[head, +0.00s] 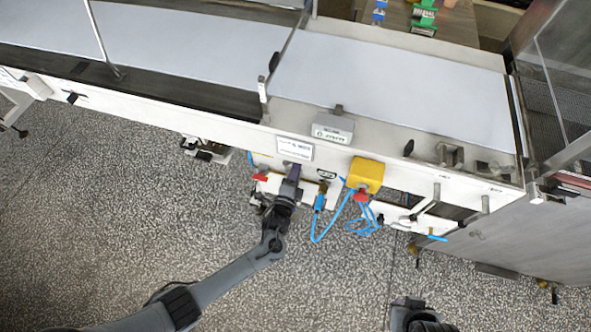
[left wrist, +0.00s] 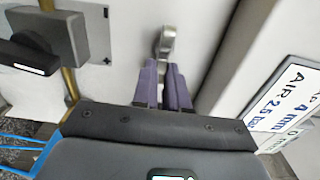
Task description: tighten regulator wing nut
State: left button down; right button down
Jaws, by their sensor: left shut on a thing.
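In the left wrist view a grey metal wing nut (left wrist: 166,42) stands out from the pale machine panel. My left gripper (left wrist: 168,72) has its two purple fingers close together at the wing nut. They are shut on it; the exact contact is partly hidden by the fingers. In the head view my left gripper (head: 294,171) is at the machine's front, just below a white label, and hides the wing nut. Only a dark part of my right arm shows at the bottom edge; its gripper is not seen.
A dark block (left wrist: 60,38) is at the left. In the head view a yellow box (head: 367,174) and blue hoses (head: 329,226) hang right of my gripper. The speckled floor (head: 110,200) is clear.

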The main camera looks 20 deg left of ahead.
pick_arm(q)
jog(key=shift+a+f, duration=0.1)
jog(key=shift+f, duration=0.05)
jog(key=c, duration=1.2)
grip_release()
jog(key=shift+o, duration=0.2)
jog(key=s+p, duration=0.2)
jog(key=s, duration=0.9)
jog(key=shift+p, duration=0.3)
